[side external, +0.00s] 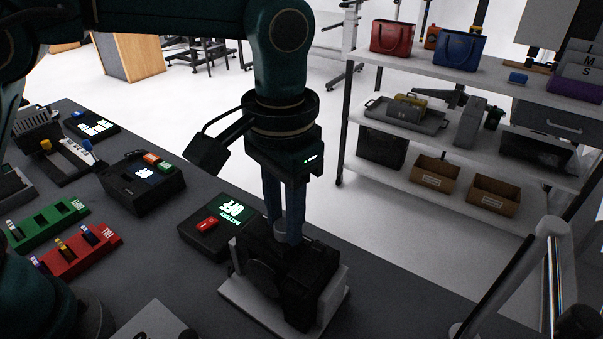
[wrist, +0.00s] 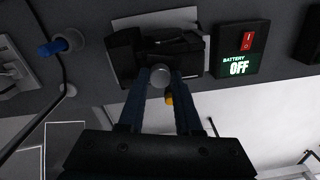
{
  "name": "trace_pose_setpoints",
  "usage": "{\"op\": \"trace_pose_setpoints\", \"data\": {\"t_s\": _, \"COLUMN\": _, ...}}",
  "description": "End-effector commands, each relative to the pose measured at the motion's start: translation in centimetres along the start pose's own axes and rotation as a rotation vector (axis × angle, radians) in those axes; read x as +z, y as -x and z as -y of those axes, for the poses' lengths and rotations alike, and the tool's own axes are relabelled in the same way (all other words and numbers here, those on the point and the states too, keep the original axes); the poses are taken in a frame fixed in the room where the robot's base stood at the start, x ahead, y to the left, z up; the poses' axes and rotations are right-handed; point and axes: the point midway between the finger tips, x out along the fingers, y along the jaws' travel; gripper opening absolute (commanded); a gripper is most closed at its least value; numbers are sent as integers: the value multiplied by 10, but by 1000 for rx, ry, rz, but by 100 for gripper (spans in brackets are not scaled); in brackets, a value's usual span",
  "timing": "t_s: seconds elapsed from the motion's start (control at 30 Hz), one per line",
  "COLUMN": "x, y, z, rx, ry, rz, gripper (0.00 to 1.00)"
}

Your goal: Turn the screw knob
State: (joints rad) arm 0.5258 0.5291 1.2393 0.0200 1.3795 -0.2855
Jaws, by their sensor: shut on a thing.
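A black device (side external: 305,275) stands on a light base plate (side external: 255,317) near the front edge of the table; it also shows in the wrist view (wrist: 187,55). A round grey knob (wrist: 158,77) is on the device's near side in the wrist view. In the side view the knob (side external: 279,229) is partly covered by my fingers. My gripper (side external: 287,238) points down, with a finger on each side of the knob, shut on it. The fingers also show in the wrist view (wrist: 160,80).
A black battery box (side external: 217,228) with a red switch and a lit OFF sign stands beside the device. A green holder (side external: 45,225), a red holder (side external: 80,254) and a black box with coloured buttons (side external: 140,183) are on the left. A loaded shelf (side external: 440,150) stands behind.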

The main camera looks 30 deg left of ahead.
Motion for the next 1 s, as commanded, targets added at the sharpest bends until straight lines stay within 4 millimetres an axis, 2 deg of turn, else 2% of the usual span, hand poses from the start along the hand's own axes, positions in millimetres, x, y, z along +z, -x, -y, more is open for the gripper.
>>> {"op": "trace_pose_setpoints", "data": {"t_s": 0.5, "x": -1, "y": 2, "z": 0, "rx": 2, "ry": 450, "rz": 6, "gripper": 0}}
{"op": "trace_pose_setpoints", "data": {"t_s": 0.7, "x": -1, "y": 2, "z": 0, "rx": 2, "ry": 561, "rz": 8, "gripper": 0}}
{"op": "trace_pose_setpoints", "data": {"t_s": 1.0, "x": -1, "y": 2, "z": 0, "rx": 2, "ry": 638, "rz": 9, "gripper": 0}}
